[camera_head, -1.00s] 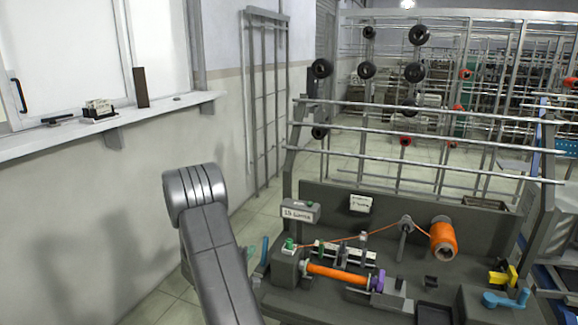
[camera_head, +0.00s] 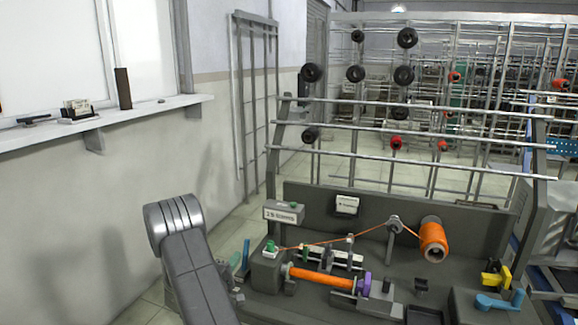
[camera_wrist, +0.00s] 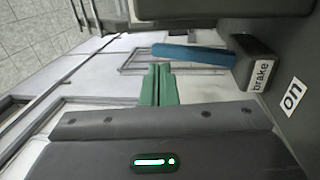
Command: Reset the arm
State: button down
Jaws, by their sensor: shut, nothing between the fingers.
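My gripper (camera_wrist: 158,85) shows in the wrist view as two green fingers side by side, shut with nothing between them. The fingertips are near a blue lever (camera_wrist: 190,54) on a grey block marked "brake" (camera_wrist: 260,68); I see no hold on the lever. In the head view the blue lever (camera_head: 246,253) stands at the left end of the winding machine. My arm rises at lower left there and hides part of the view toward the gripper. An orange spool (camera_head: 433,240) and an orange-wound bobbin (camera_head: 320,279) sit on the machine, with orange thread running across.
A rack of horizontal bars (camera_head: 400,131) stands behind the machine. A wall shelf (camera_head: 150,111) holds small items at left. A label "on" (camera_wrist: 292,97) lies beside the brake block. Blue (camera_head: 498,302) and yellow (camera_head: 504,277) handles are at right. Some floor shows left of the machine.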

jog(key=shift+s+a+f+t, duration=0.2)
jog(key=shift+s+t, duration=0.15)
jog(key=shift+t, duration=0.15)
